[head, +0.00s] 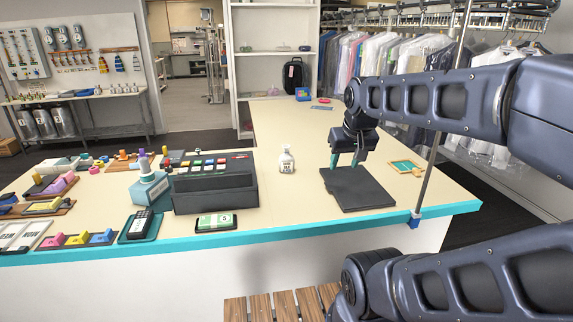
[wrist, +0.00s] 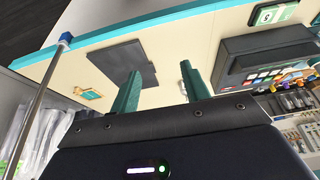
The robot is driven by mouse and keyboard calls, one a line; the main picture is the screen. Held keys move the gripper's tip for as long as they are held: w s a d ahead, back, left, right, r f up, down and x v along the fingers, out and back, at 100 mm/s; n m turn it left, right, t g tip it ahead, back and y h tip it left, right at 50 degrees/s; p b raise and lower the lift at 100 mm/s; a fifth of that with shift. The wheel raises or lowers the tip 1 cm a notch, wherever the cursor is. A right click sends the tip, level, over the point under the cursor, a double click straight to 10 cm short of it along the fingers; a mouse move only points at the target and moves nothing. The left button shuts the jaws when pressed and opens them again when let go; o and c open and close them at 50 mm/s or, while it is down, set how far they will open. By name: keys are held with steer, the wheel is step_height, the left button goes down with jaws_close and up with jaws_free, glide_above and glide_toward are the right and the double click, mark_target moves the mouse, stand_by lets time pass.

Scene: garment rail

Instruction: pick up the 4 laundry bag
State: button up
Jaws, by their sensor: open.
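A small white sack-shaped item (head: 286,160) with a narrow neck and dark print stands upright on the counter; it may be the laundry bag, but I cannot read a 4 on it. My gripper (head: 345,164) is open and empty, with two teal fingers pointing down above the far edge of a dark flat mat (head: 358,190). It is to the right of the white item and apart from it. In the wrist view, the open fingers (wrist: 160,68) show with the mat (wrist: 122,62) beyond them. The white item is mostly hidden by the right finger there.
The counter (head: 300,209) has a teal front edge. A dark register-like box (head: 215,190) stands left of the white item, with a green-and-white block (head: 216,223) before it. A metal pole (head: 440,130) rises at right. A gold-framed teal piece (head: 405,168) lies near it.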

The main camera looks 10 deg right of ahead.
steer(key=w+r+m, duration=0.3)
steer(key=w, duration=1)
steer(key=m+g+h, duration=0.2)
steer(key=m+h, duration=0.2)
steer(key=m, duration=0.3)
glide_above(286, 147)
steer(key=s+a, duration=0.2)
steer(key=a, duration=0.1)
step_height(286, 147, down, 13)
steer(key=x, duration=0.5)
steer(key=shift+s+f, duration=0.1)
steer(key=shift+f, duration=0.2)
steer(key=shift+w+x, duration=0.1)
steer(key=shift+x, duration=1.2)
steer(key=shift+w+x, duration=0.15)
steer(key=shift+x, duration=1.15)
steer(key=shift+r, duration=0.1)
jaws_close()
